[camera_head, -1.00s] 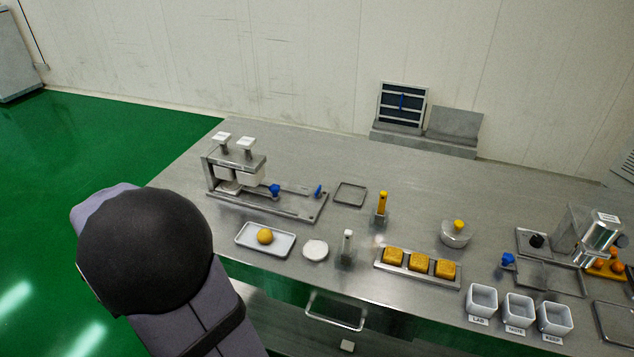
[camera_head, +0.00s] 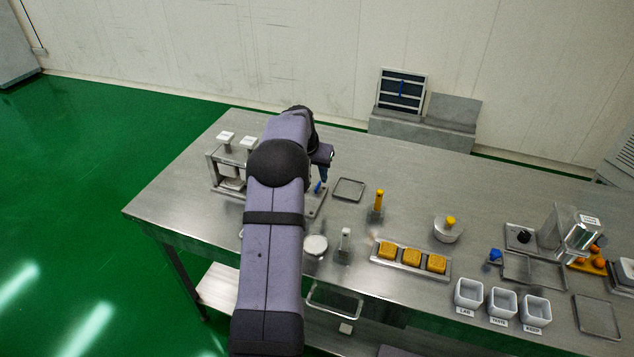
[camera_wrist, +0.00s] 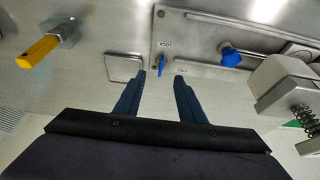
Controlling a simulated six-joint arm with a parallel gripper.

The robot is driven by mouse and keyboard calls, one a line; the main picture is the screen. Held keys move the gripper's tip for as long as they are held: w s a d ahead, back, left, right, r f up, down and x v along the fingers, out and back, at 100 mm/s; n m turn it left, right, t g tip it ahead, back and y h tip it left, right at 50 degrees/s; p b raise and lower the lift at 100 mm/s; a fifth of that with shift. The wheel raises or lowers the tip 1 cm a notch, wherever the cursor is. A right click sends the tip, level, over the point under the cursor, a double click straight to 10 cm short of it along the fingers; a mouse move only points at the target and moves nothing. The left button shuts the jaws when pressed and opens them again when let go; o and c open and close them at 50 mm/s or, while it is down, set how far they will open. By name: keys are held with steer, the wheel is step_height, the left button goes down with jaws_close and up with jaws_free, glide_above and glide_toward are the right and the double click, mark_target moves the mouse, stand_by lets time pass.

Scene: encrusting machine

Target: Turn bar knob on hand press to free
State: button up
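The bar knob (camera_wrist: 162,62) is a small blue bar on the end of the hand press base plate (camera_wrist: 200,62). The knob shows between and just beyond the fingertips, and I see no contact. In the head view my arm hides much of the hand press (camera_head: 232,170), and my gripper (camera_head: 322,176) hangs over the plate's right end.
A blue star knob (camera_wrist: 230,54) and a press block with a spring (camera_wrist: 285,85) stand to the right in the wrist view. An empty tray (camera_wrist: 124,67) and a yellow-handled tool (camera_wrist: 48,44) are to the left. Pastries on a tray (camera_head: 450,268) lie further right in the head view.

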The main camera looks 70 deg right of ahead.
mark_target(317, 186)
steer(key=shift+p+x, duration=1.25)
steer(key=shift+x, duration=2.4)
steer(key=shift+w, duration=0.1)
jaws_close()
